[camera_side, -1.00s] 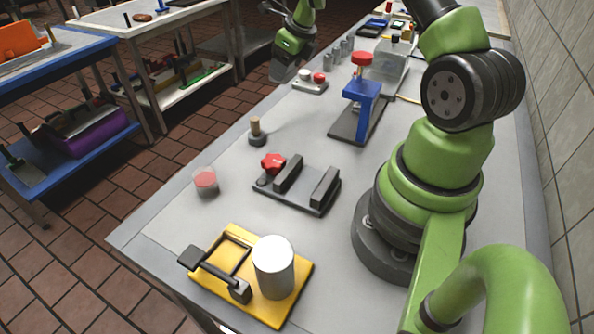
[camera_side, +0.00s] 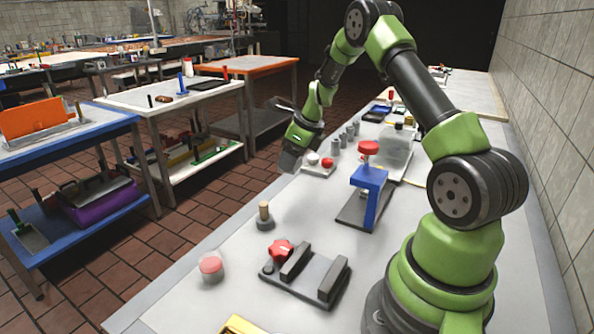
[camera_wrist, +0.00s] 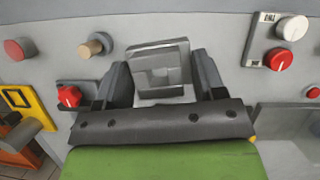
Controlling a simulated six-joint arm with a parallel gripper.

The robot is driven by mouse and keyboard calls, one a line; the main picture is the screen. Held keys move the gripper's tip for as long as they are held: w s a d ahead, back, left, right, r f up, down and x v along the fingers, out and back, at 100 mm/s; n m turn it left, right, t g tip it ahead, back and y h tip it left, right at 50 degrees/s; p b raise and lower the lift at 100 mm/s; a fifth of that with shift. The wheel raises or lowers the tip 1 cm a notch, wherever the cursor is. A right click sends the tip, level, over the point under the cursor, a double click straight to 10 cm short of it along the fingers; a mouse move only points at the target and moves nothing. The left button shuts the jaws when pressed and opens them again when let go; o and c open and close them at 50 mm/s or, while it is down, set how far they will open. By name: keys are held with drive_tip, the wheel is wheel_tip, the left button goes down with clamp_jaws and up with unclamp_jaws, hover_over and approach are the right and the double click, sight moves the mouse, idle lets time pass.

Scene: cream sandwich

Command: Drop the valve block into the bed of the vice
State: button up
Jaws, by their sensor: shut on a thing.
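The vice (camera_side: 305,284) is a dark base on the bench with two raised parallel jaws and a red star knob (camera_side: 280,250) at its left. The bed between the jaws looks empty. My gripper (camera_side: 291,164) is in the air beyond the vice, near the bench's left edge. In the wrist view, its two dark fingers (camera_wrist: 162,84) are shut on a grey block (camera_wrist: 160,66), which I take for the valve block. There the red knob (camera_wrist: 68,95) shows to the left, with the rest of the vice hidden. In the side view the block cannot be made out.
A blue clamp stand (camera_side: 369,190) with a red top stands beyond the vice. A wooden-topped peg (camera_side: 264,216) and a red-filled cup (camera_side: 210,266) stand left of it. A switch box (camera_side: 318,165) is beside my gripper. Part of a yellow plate (camera_side: 240,325) shows at the bottom.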

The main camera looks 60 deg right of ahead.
drive_tip(key=s+a+n+g, duration=0.4)
drive_tip(key=s+a+n, duration=0.3)
drive_tip(key=n, duration=1)
drive_tip(key=s+a+n+g, duration=0.4)
drive_tip(key=s+a+n, duration=0.4)
drive_tip(key=a+n, duration=0.4)
drive_tip(key=n, duration=0.5)
drive_tip(key=shift+a+r+g+h, duration=0.2)
drive_tip(key=shift+r+g+h, duration=0.1)
drive_tip(key=shift+g, duration=0.1)
drive_tip(key=shift+f, duration=3.2)
drive_tip(key=o, duration=1.1)
